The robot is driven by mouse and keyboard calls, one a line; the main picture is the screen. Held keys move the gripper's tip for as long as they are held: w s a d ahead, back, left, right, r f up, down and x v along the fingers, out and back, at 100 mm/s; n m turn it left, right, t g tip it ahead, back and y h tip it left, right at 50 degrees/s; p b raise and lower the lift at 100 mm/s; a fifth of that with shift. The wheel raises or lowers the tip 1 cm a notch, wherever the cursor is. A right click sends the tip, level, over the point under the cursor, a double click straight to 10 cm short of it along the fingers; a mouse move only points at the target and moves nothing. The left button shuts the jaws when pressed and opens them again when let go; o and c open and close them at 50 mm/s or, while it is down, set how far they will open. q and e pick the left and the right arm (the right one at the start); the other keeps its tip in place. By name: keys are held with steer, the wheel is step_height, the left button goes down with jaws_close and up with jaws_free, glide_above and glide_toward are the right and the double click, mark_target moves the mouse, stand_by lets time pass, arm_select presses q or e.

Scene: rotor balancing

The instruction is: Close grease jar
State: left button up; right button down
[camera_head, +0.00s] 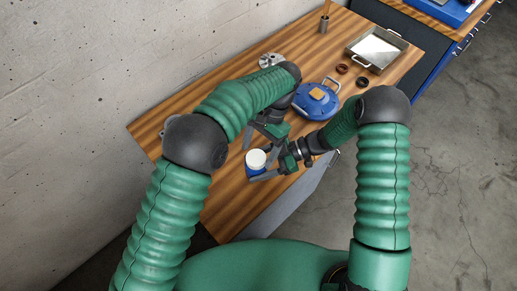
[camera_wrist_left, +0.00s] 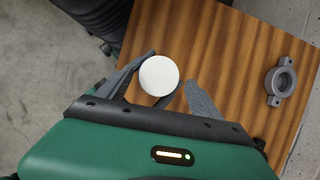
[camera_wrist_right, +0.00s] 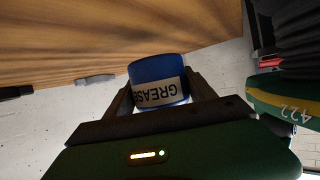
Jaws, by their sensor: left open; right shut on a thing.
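The grease jar (camera_head: 252,170) is a small blue jar with a white round top (camera_head: 256,158), upright near the bench's front edge. My right gripper (camera_head: 264,167) is shut on the jar's sides. In the right wrist view the blue jar (camera_wrist_right: 157,70) shows its "GREASE" label, upside down, between the fingers. My left gripper (camera_head: 260,143) is open above the jar, pointing down. In the left wrist view the white round top (camera_wrist_left: 158,75) lies between its spread fingers (camera_wrist_left: 172,70), with a gap on the right side. I cannot tell how firmly the white top sits.
Behind my grippers on the wooden bench (camera_head: 225,205) are a blue round device (camera_head: 312,108), a brown ring (camera_head: 342,69), a dark ring (camera_head: 362,82) and a metal tray (camera_head: 352,47). A grey flanged housing (camera_wrist_left: 281,82) stands apart from the jar. A concrete wall borders the bench's left.

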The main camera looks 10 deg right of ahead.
arm_select(q)
step_height(320, 180, up, 4)
steer(key=shift+a+r, duration=0.1)
steer(key=shift+r, duration=0.15)
steer(key=shift+c, duration=0.3)
steer(key=n, duration=0.3)
steer(key=shift+w+r+h, duration=0.1)
steer(key=shift+r+h, duration=0.2)
steer(key=shift+r, duration=0.05)
steer(key=n, duration=0.3)
steer(key=r+n+t+h, duration=0.1)
steer(key=n, duration=0.2)
steer(key=shift+a+r, duration=0.1)
steer(key=n, duration=0.1)
steer(key=n+t, duration=0.1)
steer(key=n, duration=0.1)
steer(key=r+n+h, duration=0.1)
steer(key=n, duration=0.1)
steer(key=shift+s+a, duration=0.25)
steer(key=shift+s, duration=0.15)
steer(key=n+t, duration=0.1)
steer(key=n, duration=0.2)
steer(key=shift+s+r+h, duration=0.1)
steer(key=shift+s+h, duration=0.05)
steer(key=shift+h, duration=0.25)
